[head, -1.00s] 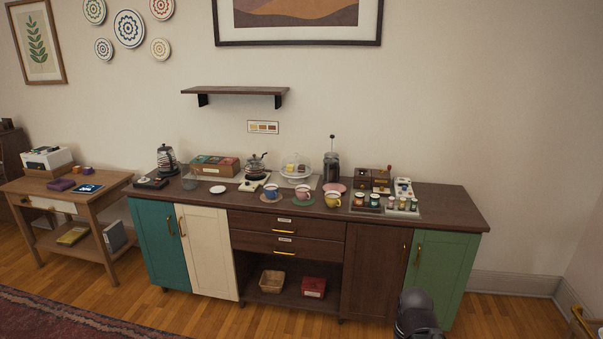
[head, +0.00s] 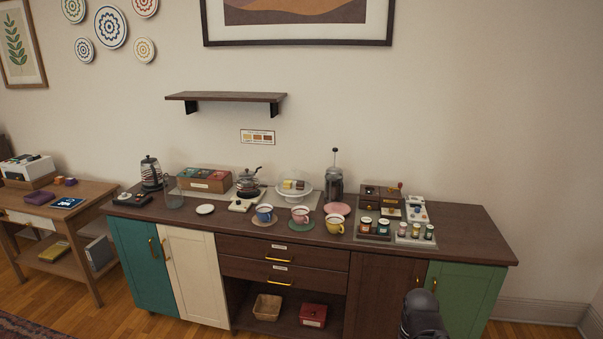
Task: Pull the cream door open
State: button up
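The cream door (head: 197,279) is on the left part of the long sideboard, between the teal door (head: 142,264) and the drawers. It looks closed. Its brass handle (head: 164,249) stands upright near its upper left edge, close to the teal door's handle (head: 153,248). A dark rounded part of my arm shows at the lower right, in front of the brown door and the green door. My gripper's fingers are not in view.
The sideboard top (head: 466,232) carries cups, a French press (head: 334,184), a glass-domed stand (head: 294,187), jars and boxes. A side table (head: 86,212) stands to the left. An open shelf holds a basket (head: 267,307) and a red box (head: 313,315). Wooden floor lies in front.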

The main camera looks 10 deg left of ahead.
aim_at(191, 255)
jog(key=i, duration=1.25)
jog(key=z, duration=0.15)
jog(key=k, duration=0.15)
jog(key=u, duration=2.55)
jog(key=i, duration=0.35)
jog(key=u, duration=0.15)
